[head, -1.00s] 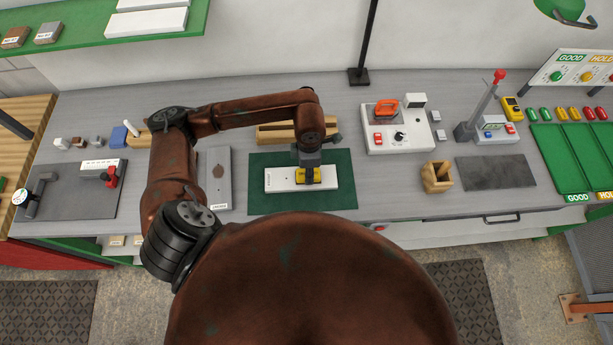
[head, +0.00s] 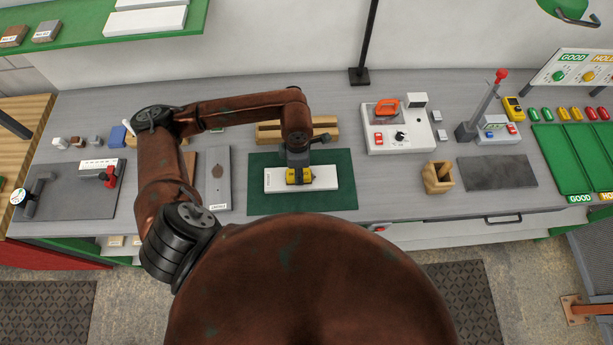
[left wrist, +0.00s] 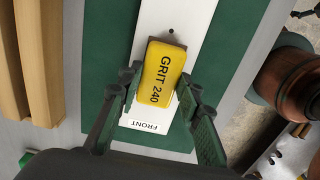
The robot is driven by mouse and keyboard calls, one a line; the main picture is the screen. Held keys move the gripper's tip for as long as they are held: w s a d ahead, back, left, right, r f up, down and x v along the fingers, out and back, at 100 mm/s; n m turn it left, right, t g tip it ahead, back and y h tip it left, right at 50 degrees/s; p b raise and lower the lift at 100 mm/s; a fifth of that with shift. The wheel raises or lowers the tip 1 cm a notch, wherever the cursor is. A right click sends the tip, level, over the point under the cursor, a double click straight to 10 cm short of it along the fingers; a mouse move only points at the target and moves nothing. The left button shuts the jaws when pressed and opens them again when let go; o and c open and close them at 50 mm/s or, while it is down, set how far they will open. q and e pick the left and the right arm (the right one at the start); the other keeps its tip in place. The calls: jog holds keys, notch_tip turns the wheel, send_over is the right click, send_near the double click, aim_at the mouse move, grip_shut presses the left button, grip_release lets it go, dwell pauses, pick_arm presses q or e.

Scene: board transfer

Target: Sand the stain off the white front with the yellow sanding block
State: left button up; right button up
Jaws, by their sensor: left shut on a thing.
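The white front (head: 274,180), a long white board labelled FRONT at one end, lies flat on the dark green mat (head: 340,163). It also shows in the left wrist view (left wrist: 192,22). My left gripper (head: 299,170) is above the board, shut on the yellow sanding block (head: 301,178). In the left wrist view the block (left wrist: 160,75), marked GRIT 240, sits between the two fingers (left wrist: 160,105) over the board, near its labelled end. I cannot see a stain on the bare parts; what lies under the block is hidden.
A grey board (head: 217,190) lies left of the mat and a wooden rack (head: 268,133) behind it. The bench between mat and holder is clear.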

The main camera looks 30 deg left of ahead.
pick_arm(q)
jog(key=shift+r+p, duration=1.5)
jog(key=shift+r, duration=2)
jog(key=shift+f, duration=0.1)
notch_tip(320, 180, down, 6)
jog(key=b, duration=0.6)
jog(key=shift+d, duration=0.1)
jog(key=shift+f+b, duration=0.45)
jog(key=shift+w, duration=0.1)
